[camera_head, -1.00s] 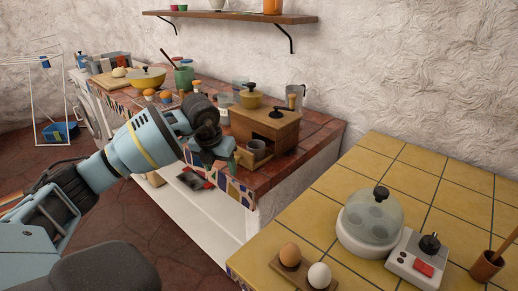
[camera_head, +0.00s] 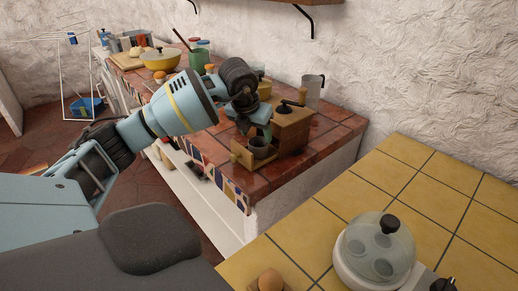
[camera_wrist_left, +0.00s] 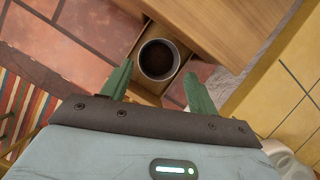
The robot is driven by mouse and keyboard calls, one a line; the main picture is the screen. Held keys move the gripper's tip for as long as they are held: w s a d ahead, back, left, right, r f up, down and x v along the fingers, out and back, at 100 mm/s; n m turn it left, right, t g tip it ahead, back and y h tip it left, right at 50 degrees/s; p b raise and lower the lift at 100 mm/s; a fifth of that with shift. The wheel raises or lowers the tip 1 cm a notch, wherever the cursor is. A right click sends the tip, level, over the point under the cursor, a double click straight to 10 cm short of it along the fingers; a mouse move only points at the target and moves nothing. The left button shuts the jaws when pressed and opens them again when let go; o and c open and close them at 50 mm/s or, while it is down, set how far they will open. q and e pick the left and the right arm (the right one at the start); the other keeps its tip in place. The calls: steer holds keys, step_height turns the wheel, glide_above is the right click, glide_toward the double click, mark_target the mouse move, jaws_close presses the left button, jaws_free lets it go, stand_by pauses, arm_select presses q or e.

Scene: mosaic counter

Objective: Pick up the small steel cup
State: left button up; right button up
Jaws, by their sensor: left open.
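The small steel cup (camera_head: 261,148) is a grey, round, open cup. It stands upright on the pulled-out wooden drawer of the coffee mill (camera_head: 291,128). In the left wrist view the cup (camera_wrist_left: 158,60) shows from above, dark inside. My left gripper (camera_head: 255,130) is open just above the cup, its fingers pointing down toward it. In the left wrist view its two green fingers (camera_wrist_left: 158,78) stand to either side of the cup's near edge, with nothing held between them. The arm hides part of the mill. My right gripper is not in view.
The mill stands near the end of the red-tiled counter (camera_head: 325,125). A tall grey pitcher (camera_head: 312,91) is behind it. A yellow-tiled counter (camera_head: 375,180) in front holds a domed egg cooker (camera_head: 375,250) and a brown egg (camera_head: 271,280).

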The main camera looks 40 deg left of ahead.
mark_target(259, 143)
arm_select(q)
steer(key=shift+w+f, duration=0.25)
steer(key=shift+f, duration=0.15)
steer(key=shift+x, duration=2.55)
steer(key=shift+s+a, duration=0.1)
steer(key=shift+s, duration=0.05)
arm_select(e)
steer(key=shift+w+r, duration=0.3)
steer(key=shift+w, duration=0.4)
arm_select(q)
steer(key=shift+c, duration=0.2)
steer(key=c, duration=0.6)
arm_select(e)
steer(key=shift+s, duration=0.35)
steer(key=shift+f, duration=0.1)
